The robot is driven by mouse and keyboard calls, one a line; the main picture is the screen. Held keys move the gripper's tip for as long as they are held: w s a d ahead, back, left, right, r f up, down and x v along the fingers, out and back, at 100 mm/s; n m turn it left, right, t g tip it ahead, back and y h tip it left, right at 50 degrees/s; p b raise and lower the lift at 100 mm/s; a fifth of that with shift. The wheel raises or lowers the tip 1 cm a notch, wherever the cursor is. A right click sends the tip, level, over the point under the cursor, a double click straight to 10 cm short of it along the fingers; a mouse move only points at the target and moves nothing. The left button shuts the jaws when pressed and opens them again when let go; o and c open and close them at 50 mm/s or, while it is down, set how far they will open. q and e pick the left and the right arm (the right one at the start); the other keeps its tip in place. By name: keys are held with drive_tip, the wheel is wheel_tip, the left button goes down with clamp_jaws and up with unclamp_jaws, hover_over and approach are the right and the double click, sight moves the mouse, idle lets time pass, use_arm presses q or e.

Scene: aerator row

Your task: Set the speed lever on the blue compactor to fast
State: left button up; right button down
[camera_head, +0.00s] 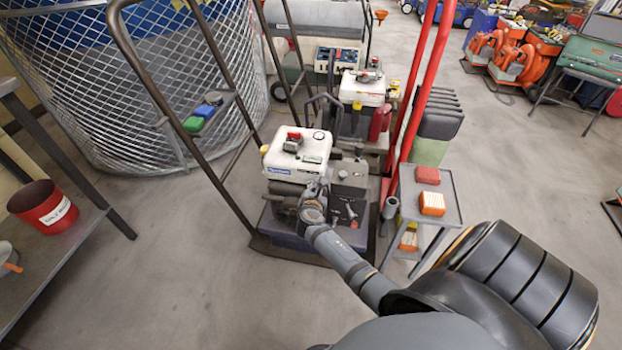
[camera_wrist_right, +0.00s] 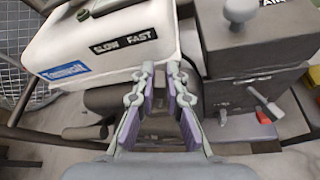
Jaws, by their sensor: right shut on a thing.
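The blue compactor (camera_head: 287,228) stands mid-view, with a blue base plate, a white tank and a dark frame. In the right wrist view, its white tank (camera_wrist_right: 92,45) carries a black SLOW FAST label (camera_wrist_right: 124,41), SLOW on the left and FAST on the right. My right gripper (camera_wrist_right: 160,72) is at the engine just below the tank, its tips slightly right of the word FAST. It is shut on what appears to be the speed lever, which the fingers mostly hide; its exact setting cannot be told. The right gripper (camera_head: 313,202) also reaches the engine in the head view. My left gripper is not in view.
A dark box with a knob (camera_wrist_right: 240,12) and a small side lever (camera_wrist_right: 265,103) sit right of the fingers. A small grey table (camera_head: 447,192) with orange boxes stands right of the compactor. A second machine (camera_head: 362,90) is close behind.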

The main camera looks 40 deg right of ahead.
drive_tip(key=shift+s+d+f+m, duration=0.15)
drive_tip(key=shift+s+f+m, duration=0.05)
drive_tip(key=shift+m, duration=0.1)
idle(0.4)
drive_tip(key=c, duration=1.4)
unclamp_jaws()
drive_tip(key=shift+t, duration=0.3)
drive_tip(key=shift+o, duration=0.2)
drive_tip(key=shift+s, duration=0.1)
drive_tip(key=v, duration=1.2)
drive_tip(key=shift+r, duration=0.2)
drive_tip(key=shift+d+f, duration=0.1)
drive_tip(key=shift+d, duration=0.05)
